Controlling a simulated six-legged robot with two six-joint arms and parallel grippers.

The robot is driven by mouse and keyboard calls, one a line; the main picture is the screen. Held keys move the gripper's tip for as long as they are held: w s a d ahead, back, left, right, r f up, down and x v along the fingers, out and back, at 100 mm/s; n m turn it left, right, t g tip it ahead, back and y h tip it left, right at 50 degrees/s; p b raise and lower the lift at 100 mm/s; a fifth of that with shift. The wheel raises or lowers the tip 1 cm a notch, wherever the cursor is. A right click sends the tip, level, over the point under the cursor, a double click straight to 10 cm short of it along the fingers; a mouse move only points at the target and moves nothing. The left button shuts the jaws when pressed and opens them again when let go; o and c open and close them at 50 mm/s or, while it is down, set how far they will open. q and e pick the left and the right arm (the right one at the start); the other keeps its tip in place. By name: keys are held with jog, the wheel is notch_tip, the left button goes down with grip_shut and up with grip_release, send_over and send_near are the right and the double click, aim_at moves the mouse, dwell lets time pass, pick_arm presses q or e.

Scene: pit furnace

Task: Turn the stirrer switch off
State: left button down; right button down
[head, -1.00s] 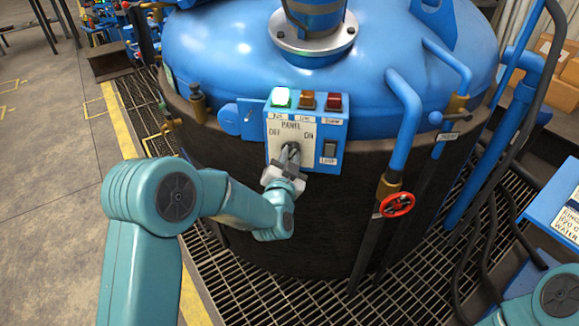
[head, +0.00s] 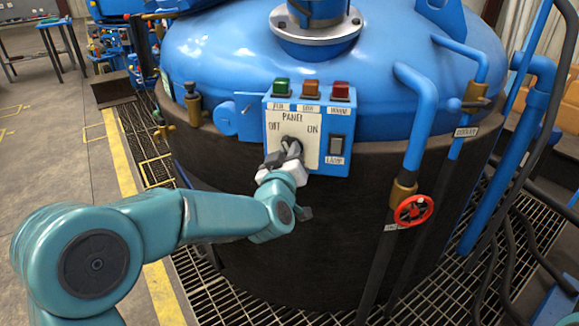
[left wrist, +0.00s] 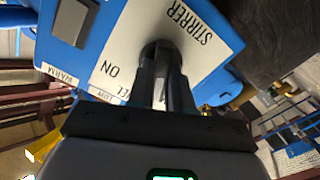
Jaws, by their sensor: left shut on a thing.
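The blue switch panel (head: 338,110) is on the side of the round blue vessel. Its white plate reads OFF on the left and ON on the right. The stirrer switch (head: 291,143) is a dark knob in the plate, mostly hidden by my gripper. My left gripper (head: 283,156) is shut on it from below, turned toward the OFF side. In the left wrist view, the switch (left wrist: 163,52) sits between the fingers, beside the STIRRER label. The green lamp (head: 281,87) on top looks dark. My right gripper is not in view.
A lamp rocker switch (head: 336,144) is right of the knob. A blue pipe (head: 417,120) with a red handwheel (head: 413,210) stands to the right. A brass valve (head: 193,103) is to the left. Grating surrounds the vessel, and clear floor lies beyond the yellow line.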

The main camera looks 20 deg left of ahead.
pick_arm(q)
jog(key=shift+a+r+n+b, duration=0.15)
jog(key=shift+n+b, duration=1.5)
jog(key=shift+n, duration=0.25)
jog(key=c, duration=1)
grip_release()
jog(key=shift+c, duration=0.2)
jog(key=s+d+p, duration=0.1)
jog(key=s+d, duration=0.1)
jog(key=s, duration=1.4)
jog(key=shift+d, duration=0.15)
